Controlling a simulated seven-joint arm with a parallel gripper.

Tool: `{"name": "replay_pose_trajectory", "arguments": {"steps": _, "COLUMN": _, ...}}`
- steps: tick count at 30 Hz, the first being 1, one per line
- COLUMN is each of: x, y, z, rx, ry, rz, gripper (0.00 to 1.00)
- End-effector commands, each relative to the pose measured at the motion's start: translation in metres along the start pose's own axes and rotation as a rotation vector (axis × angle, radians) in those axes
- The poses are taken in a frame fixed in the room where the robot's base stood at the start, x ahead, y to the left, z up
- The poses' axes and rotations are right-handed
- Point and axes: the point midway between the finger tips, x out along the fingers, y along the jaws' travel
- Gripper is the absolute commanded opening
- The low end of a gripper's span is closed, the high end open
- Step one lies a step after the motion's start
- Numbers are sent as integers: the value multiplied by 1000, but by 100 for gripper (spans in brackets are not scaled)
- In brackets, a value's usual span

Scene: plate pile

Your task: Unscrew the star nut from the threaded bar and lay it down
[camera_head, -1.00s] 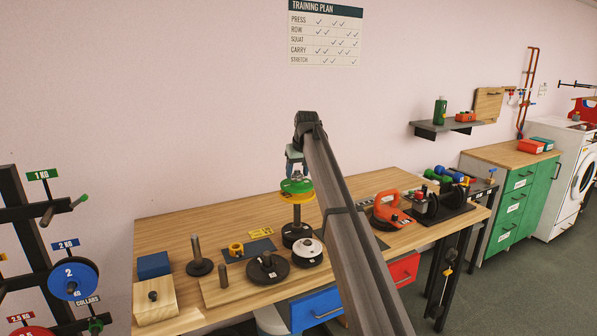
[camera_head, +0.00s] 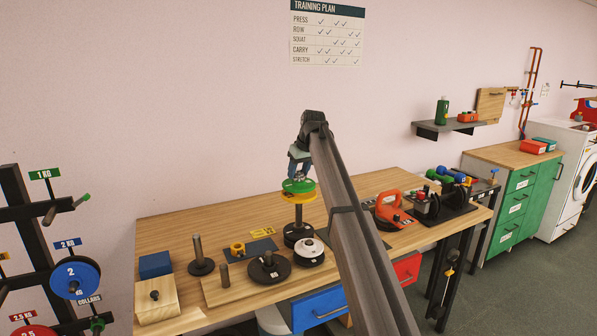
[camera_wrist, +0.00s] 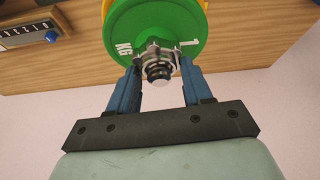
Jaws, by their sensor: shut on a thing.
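The silver star nut (camera_wrist: 157,56) sits around the threaded bar (camera_wrist: 158,74), whose dark threaded end pokes out through it. Below it are a green 1 kg plate (camera_head: 299,186) and a yellow plate (camera_head: 290,198), held high on an upright post above the table. The green plate also shows in the wrist view (camera_wrist: 122,30). My gripper (camera_wrist: 159,62) comes from above with its two blue fingers on either side of the nut, shut on it. In the head view my gripper (camera_head: 299,175) hides the nut and the bar's top.
Bare wood lies at the table's back left.

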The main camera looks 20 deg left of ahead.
Motion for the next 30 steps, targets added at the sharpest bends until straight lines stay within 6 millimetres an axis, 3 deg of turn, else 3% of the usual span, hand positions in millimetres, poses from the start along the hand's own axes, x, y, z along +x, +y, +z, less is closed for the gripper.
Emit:
{"name": "replay_pose_trajectory", "arguments": {"steps": 1, "x": -2, "y": 15, "z": 6, "rx": -35, "ry": -13, "rz": 6, "gripper": 19}}
{"name": "replay_pose_trajectory", "arguments": {"steps": 30, "x": -2, "y": 14, "z": 0, "rx": -1001, "ry": -16, "rz": -397, "gripper": 19}}
